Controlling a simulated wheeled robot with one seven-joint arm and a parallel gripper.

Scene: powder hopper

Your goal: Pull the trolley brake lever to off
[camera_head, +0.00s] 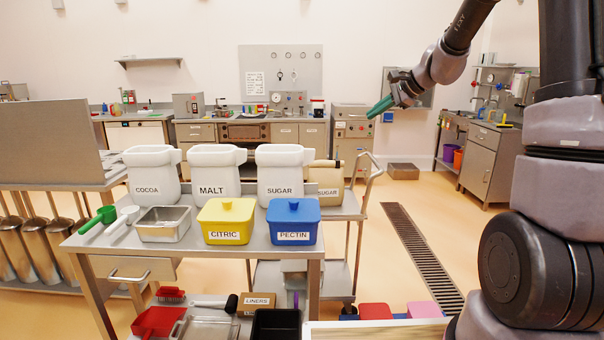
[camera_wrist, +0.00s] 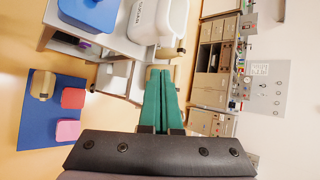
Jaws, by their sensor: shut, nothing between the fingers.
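A steel trolley (camera_head: 345,208) with a tubular push handle (camera_head: 372,168) stands just behind the front table, with a lower shelf and legs showing. I cannot make out its brake lever in either view. My gripper (camera_head: 380,107) has green fingers and is raised in the air, above and to the right of the trolley handle, apart from it. In the wrist view the green fingers (camera_wrist: 162,100) are together with nothing between them. Part of the trolley seems to lie beyond the fingertips there, but the fingers hide some of it.
White bins, including a sugar bin (camera_head: 282,172), stand in a row by a yellow citric tub (camera_head: 226,220) and a blue pectin tub (camera_head: 293,221). A blue mat (camera_wrist: 40,125) with coloured blocks lies on the floor. A floor drain (camera_head: 420,258) runs through clear floor on the right.

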